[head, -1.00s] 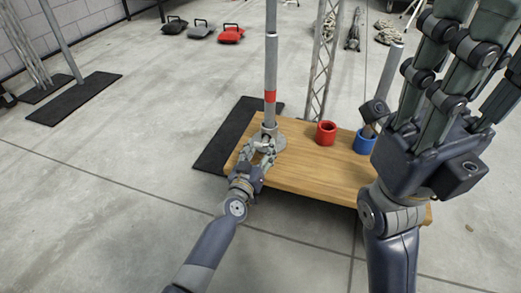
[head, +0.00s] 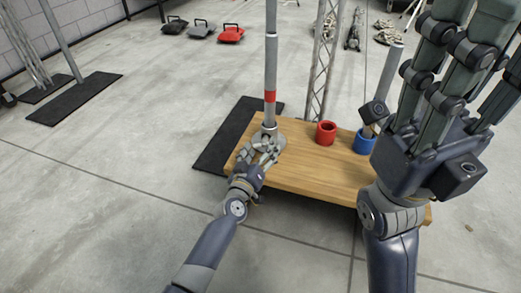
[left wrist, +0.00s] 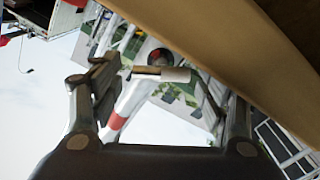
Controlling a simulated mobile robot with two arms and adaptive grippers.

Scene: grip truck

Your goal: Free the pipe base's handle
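A tall grey pipe (head: 271,60) with a red band stands upright in a round metal pipe base (head: 269,132) at the left end of the wooden table. My left gripper (head: 267,156) is right in front of the base, its fingers spread. The left wrist view shows those fingers (left wrist: 155,88) apart, with a short pale bar, perhaps the handle (left wrist: 175,75), between them; I cannot tell whether they touch it. The red-banded pipe (left wrist: 128,108) shows beyond. My right gripper (head: 440,65) is large at the right, fingers stretched upward, open and empty.
A red cup-like ring (head: 326,133) and a blue one (head: 364,142) stand on the wooden table (head: 310,170); a grey pipe rises at the blue one. A truss (head: 322,70) stands behind. Weights (head: 231,34) lie on the floor at the back left.

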